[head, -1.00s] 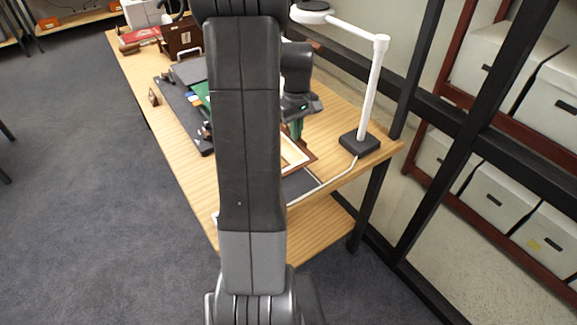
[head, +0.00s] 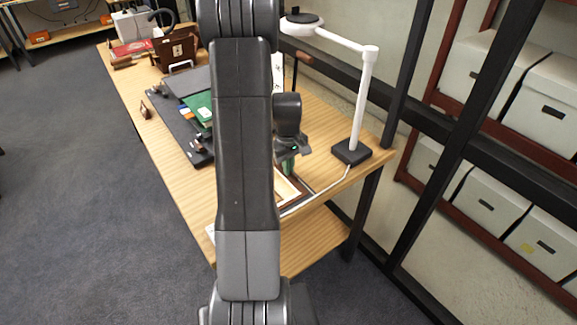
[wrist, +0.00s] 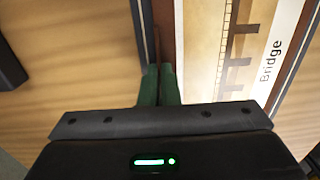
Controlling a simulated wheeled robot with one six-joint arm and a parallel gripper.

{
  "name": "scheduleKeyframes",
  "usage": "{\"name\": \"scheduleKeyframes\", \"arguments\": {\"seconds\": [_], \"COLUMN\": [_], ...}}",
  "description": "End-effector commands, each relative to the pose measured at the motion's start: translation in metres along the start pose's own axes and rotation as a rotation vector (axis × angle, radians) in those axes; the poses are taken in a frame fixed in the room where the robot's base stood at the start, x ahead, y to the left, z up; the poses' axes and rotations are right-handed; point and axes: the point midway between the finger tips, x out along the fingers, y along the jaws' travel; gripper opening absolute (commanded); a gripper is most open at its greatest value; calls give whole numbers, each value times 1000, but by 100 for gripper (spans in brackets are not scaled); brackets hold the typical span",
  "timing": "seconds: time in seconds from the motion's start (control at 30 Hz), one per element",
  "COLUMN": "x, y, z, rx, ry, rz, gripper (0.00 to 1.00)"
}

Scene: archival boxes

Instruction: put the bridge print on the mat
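The bridge print is a framed picture with a brown frame and the label "Bridge" (wrist: 268,62). It fills the right of the wrist view, and part of it shows beside my arm in the head view (head: 288,191). My gripper (wrist: 159,85) has its green fingers close together on either side of the brown frame edge, shut on it. In the head view my gripper (head: 291,163) is over the near right part of the table. I cannot tell how high the print is. The mat is not visible now; my arm and the print cover that area.
A dark tray (head: 178,130) with green folders (head: 198,106) lies left of my arm. A brown box (head: 176,50) stands farther back. Black posts rise at right.

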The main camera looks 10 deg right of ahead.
Motion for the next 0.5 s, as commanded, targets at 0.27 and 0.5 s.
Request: {"name": "scheduleKeyframes", "arguments": {"seconds": [0.27, 0.5], "x": [2, 1], "y": [0, 0], "z": [0, 0], "rx": [0, 0], "ry": [0, 0], "rz": [0, 0], "gripper": [24, 24]}}
